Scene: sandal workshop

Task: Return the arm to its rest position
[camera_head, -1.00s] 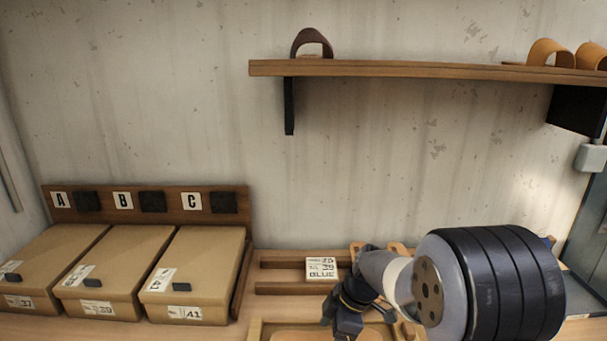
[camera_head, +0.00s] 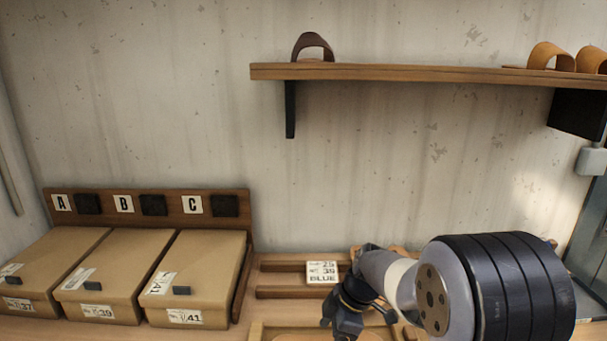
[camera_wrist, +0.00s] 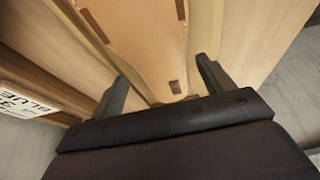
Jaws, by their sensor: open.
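My arm reaches in from the lower right of the head view, and my gripper (camera_head: 345,325) hangs low over the workbench, in front of the wooden rack. In the wrist view my gripper (camera_wrist: 165,85) has its two dark fingers spread apart with nothing held between them. Beyond the fingers lies a tan leather sole (camera_wrist: 145,40) in a wooden tray (camera_wrist: 203,30). The gripper does not appear to touch the sole. My arm covers part of the bench and rack on the right.
Three cardboard boxes (camera_head: 125,250) stand at left under labels A, B and C. A card reading BLUE (camera_head: 322,272) sits on the slatted rack (camera_head: 285,293). A wall shelf (camera_head: 420,71) with sandal straps (camera_head: 312,46) runs above. The wall space between shelf and bench is clear.

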